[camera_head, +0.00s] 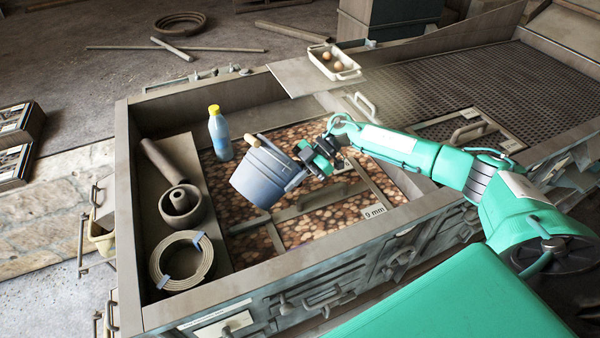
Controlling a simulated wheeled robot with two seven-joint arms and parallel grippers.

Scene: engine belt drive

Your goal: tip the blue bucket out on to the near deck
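The blue bucket (262,177) is in the middle of the head view, over the near deck (330,215), which has a mottled brown surface. The bucket is tilted, with its rim toward the upper right and its base toward the lower left. A light wooden handle grip (252,140) shows at its upper edge. My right gripper (309,160) is at the right side of the bucket's rim and appears shut on it; the fingertips are partly hidden. The inside of the bucket cannot be seen. My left gripper is not in view.
A bottle with a yellow cap (220,134) stands left of the bucket. A coiled belt (181,260) and a roller (182,204) lie on the left side. A raised metal wall (300,268) edges the deck. A tray with round items (335,63) sits at the back.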

